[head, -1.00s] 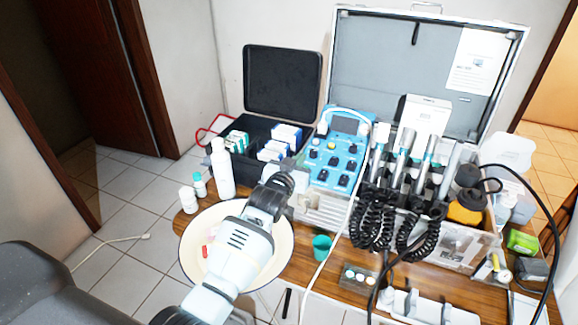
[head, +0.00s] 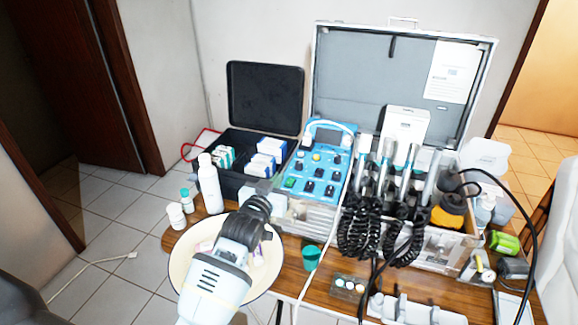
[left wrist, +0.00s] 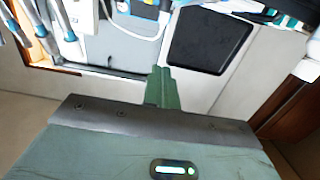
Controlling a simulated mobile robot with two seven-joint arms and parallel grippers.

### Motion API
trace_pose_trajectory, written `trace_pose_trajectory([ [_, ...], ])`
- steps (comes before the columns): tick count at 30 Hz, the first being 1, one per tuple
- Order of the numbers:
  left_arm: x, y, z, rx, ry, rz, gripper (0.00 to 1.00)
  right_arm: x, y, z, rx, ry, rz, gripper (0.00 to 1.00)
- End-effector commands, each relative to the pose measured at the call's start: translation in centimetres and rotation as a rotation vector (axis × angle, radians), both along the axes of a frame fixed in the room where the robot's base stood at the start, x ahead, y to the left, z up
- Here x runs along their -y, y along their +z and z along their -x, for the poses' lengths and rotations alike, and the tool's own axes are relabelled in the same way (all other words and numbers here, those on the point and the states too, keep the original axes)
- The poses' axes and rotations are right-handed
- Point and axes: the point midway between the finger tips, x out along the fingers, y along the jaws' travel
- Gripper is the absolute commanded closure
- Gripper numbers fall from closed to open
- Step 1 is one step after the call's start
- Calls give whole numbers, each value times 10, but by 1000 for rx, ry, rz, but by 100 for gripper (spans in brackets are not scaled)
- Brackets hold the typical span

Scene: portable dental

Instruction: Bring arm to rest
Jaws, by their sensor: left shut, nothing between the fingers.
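My left arm comes in from the bottom of the head view and reaches over the white basin (head: 277,268) on the wooden table. In the head view the arm covers part of the basin, and the fingertips are hard to make out. In the left wrist view my left gripper (left wrist: 160,86) shows with its greenish fingers together and nothing between them. My right gripper is in neither view.
The blue control unit (head: 318,165), the silver case (head: 345,75) with corded handpieces, and the black case (head: 265,97) stand behind the arm. A white bottle (head: 209,188) and a teal cup (head: 311,258) flank the basin. Tiled floor is open at left.

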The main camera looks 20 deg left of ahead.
Motion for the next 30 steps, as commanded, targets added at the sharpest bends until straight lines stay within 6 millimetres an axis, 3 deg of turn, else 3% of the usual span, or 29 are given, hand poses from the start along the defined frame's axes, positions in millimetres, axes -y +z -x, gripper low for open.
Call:
trace_pose_trajectory([
  [5,-1,-9,7,-26,1,-3,100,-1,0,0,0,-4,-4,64],
  [8,-3,-35,28,-106,3,-11,100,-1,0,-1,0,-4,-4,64],
  [10,-5,-62,55,-195,5,-20,100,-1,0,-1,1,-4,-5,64],
  [15,-10,-129,143,-466,0,-49,100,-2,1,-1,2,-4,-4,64],
  [21,-12,-179,263,-787,-23,-82,100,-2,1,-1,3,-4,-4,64],
  [24,-12,-190,320,-930,-40,-97,100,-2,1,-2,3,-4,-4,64],
  [30,-12,-195,399,-1131,-69,-118,100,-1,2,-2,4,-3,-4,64],
])
